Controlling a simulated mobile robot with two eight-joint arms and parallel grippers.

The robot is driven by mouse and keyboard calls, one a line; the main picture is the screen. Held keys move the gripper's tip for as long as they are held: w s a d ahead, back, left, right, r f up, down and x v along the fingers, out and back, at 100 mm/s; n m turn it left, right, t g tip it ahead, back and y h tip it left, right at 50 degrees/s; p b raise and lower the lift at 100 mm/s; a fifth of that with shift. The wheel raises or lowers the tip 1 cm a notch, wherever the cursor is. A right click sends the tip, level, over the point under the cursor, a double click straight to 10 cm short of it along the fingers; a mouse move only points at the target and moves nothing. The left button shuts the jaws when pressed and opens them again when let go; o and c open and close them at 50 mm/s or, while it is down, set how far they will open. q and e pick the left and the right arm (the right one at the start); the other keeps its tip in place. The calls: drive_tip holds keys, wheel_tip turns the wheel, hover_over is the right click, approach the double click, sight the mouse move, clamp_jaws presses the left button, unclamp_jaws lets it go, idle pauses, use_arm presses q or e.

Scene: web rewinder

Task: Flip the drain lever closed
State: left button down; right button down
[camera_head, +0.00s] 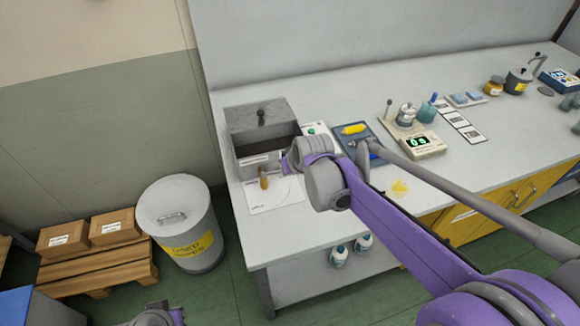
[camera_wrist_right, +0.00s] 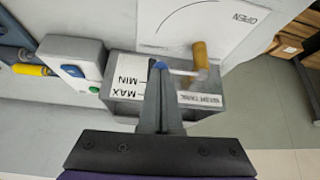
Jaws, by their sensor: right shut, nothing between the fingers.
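My right gripper (camera_wrist_right: 159,78) is shut and empty. Its fingertips appear by the blue piece, left of the handle; whether they touch the rod I cannot tell. In the head view my right wrist hides the fingers. My left gripper is not in view.
A white card (camera_wrist_right: 195,22) with an arc and the word OPEN lies by the lever. A white box with a green button (camera_wrist_right: 72,62) stands beside the tank. A blue tray with a yellow-handled tool (camera_head: 353,129) is to the right. A lidded bin (camera_head: 178,228) stands left of the bench.

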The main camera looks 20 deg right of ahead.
drive_tip(key=shift+w+f, duration=0.2)
drive_tip(key=shift+w, duration=0.25)
drive_tip(key=shift+d, duration=0.1)
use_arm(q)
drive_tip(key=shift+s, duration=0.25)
use_arm(e)
drive_tip(key=shift+s+f, duration=0.1)
drive_tip(key=shift+s, duration=0.1)
